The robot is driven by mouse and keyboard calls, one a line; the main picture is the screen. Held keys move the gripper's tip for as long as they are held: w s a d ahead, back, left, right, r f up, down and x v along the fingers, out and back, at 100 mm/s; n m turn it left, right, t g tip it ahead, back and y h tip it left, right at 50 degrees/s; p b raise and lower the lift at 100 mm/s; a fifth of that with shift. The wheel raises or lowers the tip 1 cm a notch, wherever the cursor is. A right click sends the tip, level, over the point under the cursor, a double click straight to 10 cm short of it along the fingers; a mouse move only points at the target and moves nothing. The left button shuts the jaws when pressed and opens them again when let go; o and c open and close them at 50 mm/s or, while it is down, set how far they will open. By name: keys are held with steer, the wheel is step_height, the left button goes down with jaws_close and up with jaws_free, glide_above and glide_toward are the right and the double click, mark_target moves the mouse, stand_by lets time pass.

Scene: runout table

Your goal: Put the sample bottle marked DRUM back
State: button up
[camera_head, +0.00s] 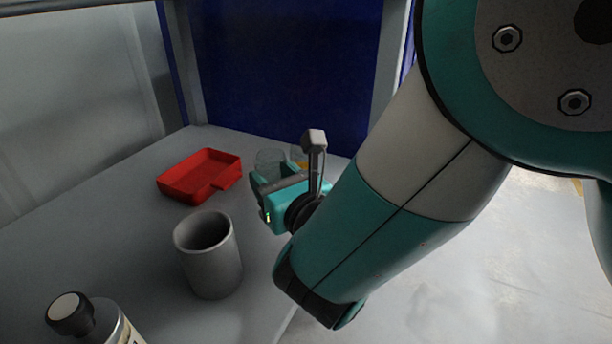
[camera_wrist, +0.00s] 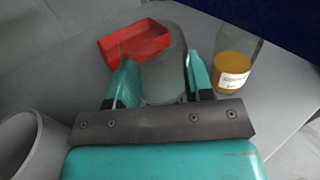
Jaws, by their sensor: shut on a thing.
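My gripper (camera_head: 270,178) is low over the far right part of the table. In the wrist view, its teal fingers (camera_wrist: 160,82) are shut on a clear, empty-looking glass vessel (camera_wrist: 163,68). Its glass also shows faintly in the head view (camera_head: 269,158). A clear bottle with amber liquid and a white label (camera_wrist: 232,70) stands just right of the fingers, apart from them; in the head view it is mostly hidden behind my gripper. Its label is too small to read. I cannot tell which bottle is marked DRUM, or whether the held vessel touches the table.
A red tray (camera_head: 200,172) lies left of my gripper, behind the held glass in the wrist view. A grey cup (camera_head: 208,262) stands nearer. A black-capped, labelled bottle (camera_head: 112,322) is at the lower left, cut off by the frame. A blue panel (camera_head: 285,65) rises behind the table.

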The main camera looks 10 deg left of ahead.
steer(key=shift+f+b, duration=1.6)
steer(key=shift+f, duration=0.35)
steer(key=o, duration=0.9)
steer(key=shift+r, duration=0.1)
